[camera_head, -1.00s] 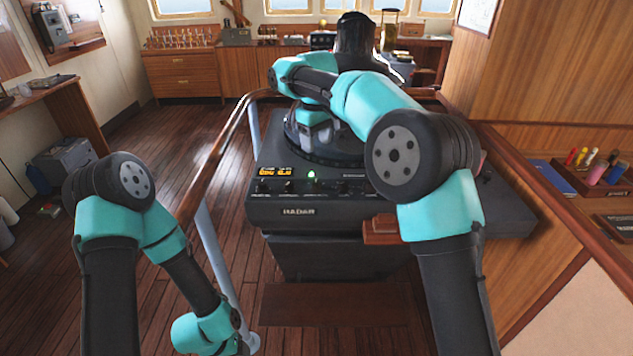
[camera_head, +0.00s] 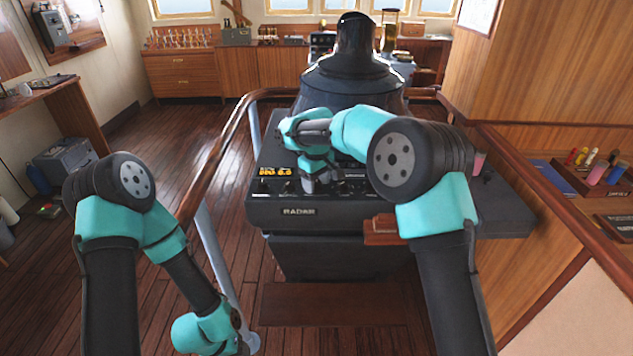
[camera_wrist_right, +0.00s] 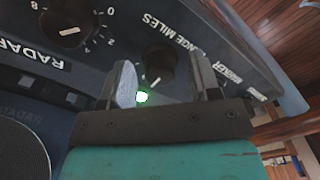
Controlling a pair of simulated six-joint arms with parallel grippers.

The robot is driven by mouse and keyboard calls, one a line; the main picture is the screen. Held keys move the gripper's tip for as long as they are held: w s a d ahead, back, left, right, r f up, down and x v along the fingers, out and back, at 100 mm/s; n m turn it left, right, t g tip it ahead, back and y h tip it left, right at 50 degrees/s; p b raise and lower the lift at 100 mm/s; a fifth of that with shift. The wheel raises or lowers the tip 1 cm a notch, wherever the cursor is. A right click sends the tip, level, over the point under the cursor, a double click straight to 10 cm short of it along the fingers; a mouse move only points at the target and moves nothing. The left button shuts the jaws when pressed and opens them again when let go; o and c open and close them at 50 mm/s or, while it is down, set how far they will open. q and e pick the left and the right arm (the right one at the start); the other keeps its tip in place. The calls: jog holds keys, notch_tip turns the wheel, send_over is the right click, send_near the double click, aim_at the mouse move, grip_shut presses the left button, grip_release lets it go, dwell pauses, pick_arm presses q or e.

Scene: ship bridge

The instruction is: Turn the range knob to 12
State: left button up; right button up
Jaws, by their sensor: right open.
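The black radar console (camera_head: 262,212) stands in the middle of the head view, with a control panel on its near top edge. My right gripper (camera_head: 318,186) is over this panel. In the right wrist view, the open right gripper (camera_wrist_right: 165,82) has its fingers on either side of a small dark knob (camera_wrist_right: 158,62) near lettering that ends in "NGE MILES". The knob's white mark points toward the gripper, slightly left. I cannot tell whether the fingers touch it. A second, numbered knob (camera_wrist_right: 70,25) is at upper left. My left gripper is outside the picture.
Orange digits (camera_head: 274,172) show at the panel's left. A wooden handrail (camera_head: 212,165) runs along the console's left side. A rack of pens (camera_head: 590,175) is at right.

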jog(key=shift+c, duration=0.4)
jog(key=c, duration=0.9)
jog(key=shift+o, duration=0.2)
jog(key=shift+m, duration=0.4)
jog(key=m, duration=0.4)
jog(key=shift+m, duration=2.1)
jog(key=o, duration=0.9)
